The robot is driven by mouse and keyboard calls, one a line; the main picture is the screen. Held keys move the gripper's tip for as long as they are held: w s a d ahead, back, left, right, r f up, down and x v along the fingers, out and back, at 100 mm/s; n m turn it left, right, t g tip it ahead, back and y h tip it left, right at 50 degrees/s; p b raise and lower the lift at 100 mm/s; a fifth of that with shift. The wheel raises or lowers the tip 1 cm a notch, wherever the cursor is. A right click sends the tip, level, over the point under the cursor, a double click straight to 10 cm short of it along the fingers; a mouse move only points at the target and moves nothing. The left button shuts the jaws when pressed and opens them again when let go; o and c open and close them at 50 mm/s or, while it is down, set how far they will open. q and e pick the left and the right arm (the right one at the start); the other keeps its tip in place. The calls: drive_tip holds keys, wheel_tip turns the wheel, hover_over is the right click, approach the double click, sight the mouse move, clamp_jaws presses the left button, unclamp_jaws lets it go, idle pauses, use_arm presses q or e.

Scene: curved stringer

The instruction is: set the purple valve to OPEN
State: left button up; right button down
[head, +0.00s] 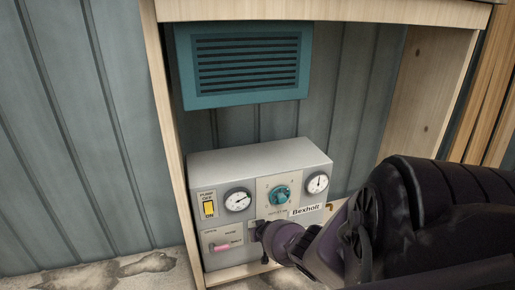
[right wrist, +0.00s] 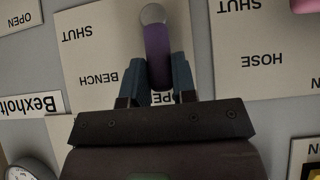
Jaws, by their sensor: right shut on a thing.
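The purple valve's handle (right wrist: 158,55) shows in the right wrist view, with a silver round cap at its upper end. It stands over a pale plate (right wrist: 90,55) marked SHUT, BENCH and, partly hidden behind my fingers, OPE. My right gripper (right wrist: 158,82) is shut on the handle, with a blue-grey finger on each side. The handle's lower end lies near the OPE letters. In the head view my right gripper (head: 262,234) reaches the lower front of the grey panel box (head: 260,160) and hides most of this valve. My left gripper is not in view.
A pink handle (head: 220,247) sits left of my gripper on the HOSE plate (right wrist: 265,60). Above are a teal dial (head: 281,194), two gauges and a yellow pump switch (head: 209,209). A teal vent (head: 245,62) hangs above. Wooden posts frame the box.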

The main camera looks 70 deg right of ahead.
idle(0.3)
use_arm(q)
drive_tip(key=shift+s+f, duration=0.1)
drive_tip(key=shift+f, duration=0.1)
use_arm(e)
drive_tip(key=c, duration=0.9)
unclamp_jaws()
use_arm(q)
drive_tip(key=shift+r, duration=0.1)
use_arm(e)
drive_tip(key=shift+r, duration=0.1)
use_arm(q)
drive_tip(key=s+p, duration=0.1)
drive_tip(key=p, duration=0.3)
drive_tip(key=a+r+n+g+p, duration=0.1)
drive_tip(key=p, duration=0.2)
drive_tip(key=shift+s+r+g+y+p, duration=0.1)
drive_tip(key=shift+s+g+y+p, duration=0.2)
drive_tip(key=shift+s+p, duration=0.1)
use_arm(e)
drive_tip(key=v, duration=1)
drive_tip(key=shift+s+a+r, duration=0.1)
drive_tip(key=shift+a+r, duration=0.05)
drive_tip(key=shift+a, duration=0.1)
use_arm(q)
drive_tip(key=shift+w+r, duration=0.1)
use_arm(e)
drive_tip(key=shift+r, duration=0.1)
